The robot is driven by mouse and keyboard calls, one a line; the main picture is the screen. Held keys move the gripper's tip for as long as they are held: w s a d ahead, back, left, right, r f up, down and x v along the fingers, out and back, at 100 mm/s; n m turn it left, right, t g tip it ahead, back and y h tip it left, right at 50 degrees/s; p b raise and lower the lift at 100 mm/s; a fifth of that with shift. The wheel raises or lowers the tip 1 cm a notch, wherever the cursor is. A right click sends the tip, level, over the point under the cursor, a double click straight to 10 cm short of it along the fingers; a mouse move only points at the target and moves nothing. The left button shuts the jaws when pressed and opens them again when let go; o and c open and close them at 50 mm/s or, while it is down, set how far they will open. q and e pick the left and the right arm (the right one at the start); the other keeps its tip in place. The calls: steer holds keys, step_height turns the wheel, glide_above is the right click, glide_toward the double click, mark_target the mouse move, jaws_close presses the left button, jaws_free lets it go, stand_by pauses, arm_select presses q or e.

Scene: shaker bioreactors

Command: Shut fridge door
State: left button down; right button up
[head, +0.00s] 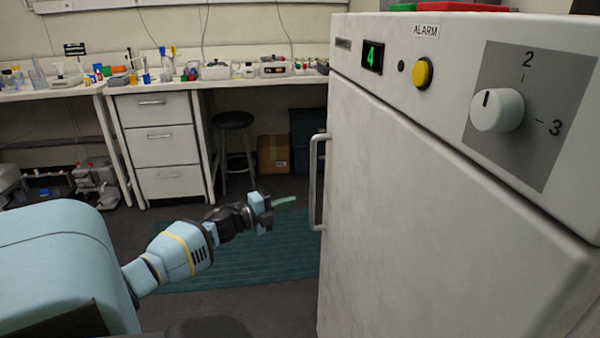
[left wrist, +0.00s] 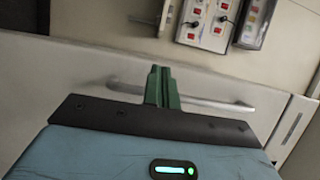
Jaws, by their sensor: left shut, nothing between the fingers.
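The white fridge (head: 440,190) fills the right of the head view. Its door (head: 400,200) lies below the control panel and looks flush or nearly flush with it; I see no clear gap. The grey bar handle (head: 318,180) is at the door's left edge. My left gripper (head: 285,201) is shut and empty, with its green fingers pointing right, just left of the handle. In the left wrist view the shut fingers (left wrist: 162,87) show in front of the handle bar (left wrist: 215,102); I cannot tell if they touch it. My right gripper is out of view.
The panel carries a green "4" display (head: 372,56), a yellow alarm button (head: 423,73) and a dial (head: 497,110). A lab bench with drawers (head: 160,145), a stool (head: 232,120) and a cardboard box (head: 273,153) stand behind. The teal mat (head: 240,250) is clear.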

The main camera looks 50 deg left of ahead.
arm_select(q)
steer(key=s+a, duration=0.3)
steer(key=s, duration=0.2)
steer(key=shift+s, duration=0.2)
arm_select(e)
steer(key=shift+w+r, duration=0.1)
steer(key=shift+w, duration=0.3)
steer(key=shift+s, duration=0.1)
